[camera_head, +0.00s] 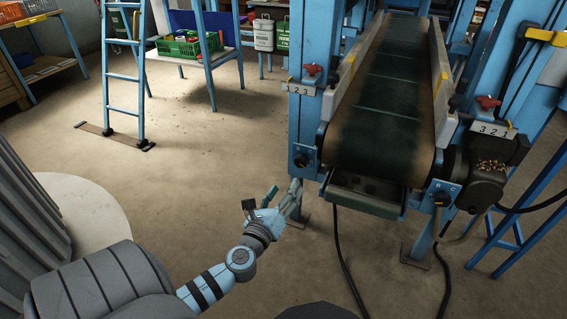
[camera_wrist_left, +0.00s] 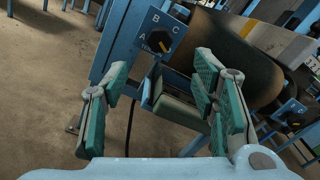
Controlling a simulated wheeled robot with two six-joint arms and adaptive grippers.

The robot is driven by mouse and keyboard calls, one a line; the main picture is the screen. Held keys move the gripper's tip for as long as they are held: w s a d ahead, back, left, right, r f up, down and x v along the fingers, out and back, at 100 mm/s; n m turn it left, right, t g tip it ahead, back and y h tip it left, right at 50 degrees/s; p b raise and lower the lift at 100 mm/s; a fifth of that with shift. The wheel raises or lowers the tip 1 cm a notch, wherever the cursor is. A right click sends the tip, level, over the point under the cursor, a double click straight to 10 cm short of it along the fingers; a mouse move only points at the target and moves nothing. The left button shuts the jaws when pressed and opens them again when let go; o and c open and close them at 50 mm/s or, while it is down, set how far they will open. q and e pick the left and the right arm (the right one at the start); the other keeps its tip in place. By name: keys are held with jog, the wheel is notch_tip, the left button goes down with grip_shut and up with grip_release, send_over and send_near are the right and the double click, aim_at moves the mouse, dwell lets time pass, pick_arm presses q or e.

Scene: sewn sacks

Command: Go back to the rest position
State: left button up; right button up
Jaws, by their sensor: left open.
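My left gripper (camera_head: 270,197) is in the lower middle of the head view, in front of the conveyor's left leg. It also shows in the left wrist view (camera_wrist_left: 160,80), with its green-padded fingers spread apart and nothing between them. Beyond the fingers is a blue dial panel (camera_wrist_left: 158,38) marked A, B, C with a black knob and yellow pointer. The same panel (camera_head: 303,157) is on the conveyor's left post in the head view. The gap between fingers and panel is hard to judge. My right gripper is not in view.
The conveyor (camera_head: 378,110) has an empty dark belt. A second dial (camera_head: 442,197) and a motor (camera_head: 487,180) are at its right. Cables hang to the floor. A blue ladder (camera_head: 125,80) and a table with a green crate (camera_head: 185,46) stand behind. Floor at left-centre is clear.

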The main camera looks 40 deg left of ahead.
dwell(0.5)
